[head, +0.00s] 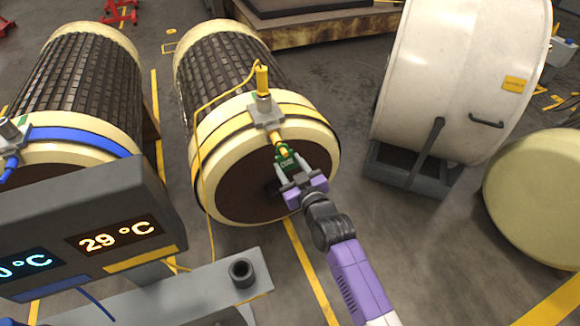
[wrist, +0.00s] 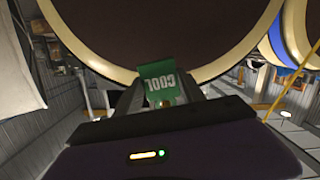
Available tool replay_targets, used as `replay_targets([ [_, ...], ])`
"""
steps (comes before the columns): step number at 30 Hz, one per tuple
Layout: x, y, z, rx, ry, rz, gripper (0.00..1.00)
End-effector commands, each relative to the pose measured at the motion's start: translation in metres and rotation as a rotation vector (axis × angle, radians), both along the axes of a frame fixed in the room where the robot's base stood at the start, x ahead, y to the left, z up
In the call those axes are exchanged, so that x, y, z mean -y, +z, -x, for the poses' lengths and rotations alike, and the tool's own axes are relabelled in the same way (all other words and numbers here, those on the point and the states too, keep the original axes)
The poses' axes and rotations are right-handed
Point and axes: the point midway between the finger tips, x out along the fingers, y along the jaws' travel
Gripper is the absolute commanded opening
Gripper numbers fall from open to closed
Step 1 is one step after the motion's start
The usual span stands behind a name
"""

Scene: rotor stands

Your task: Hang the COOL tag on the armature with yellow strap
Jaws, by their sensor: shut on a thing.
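The armature with the yellow strap (head: 290,107) lies in the middle of the head view, its round dark end facing me. A grey clamp block (head: 265,114) with a yellow probe and cable sits on the strap. The green COOL tag (head: 287,160) is at the front of this armature, just below a yellow piece hanging from the clamp. In the wrist view the tag (wrist: 158,82) stands between my fingers, its lettering upside down. My gripper (head: 291,180) is shut on the tag's lower part. I cannot tell whether the tag's top is hooked onto the yellow piece.
A second armature with a blue strap (head: 75,137) lies at the left. A grey bench with a dark round socket (head: 241,272) is in front. A large white drum (head: 445,75) stands at the right.

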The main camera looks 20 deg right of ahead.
Motion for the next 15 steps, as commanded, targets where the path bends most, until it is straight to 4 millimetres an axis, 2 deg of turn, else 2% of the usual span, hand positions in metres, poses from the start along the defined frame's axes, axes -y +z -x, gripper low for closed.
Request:
replay_targets([
  [15, 0.0, -0.0037, 0.0, 0.001, 0.0, 0.0, 0.04],
])
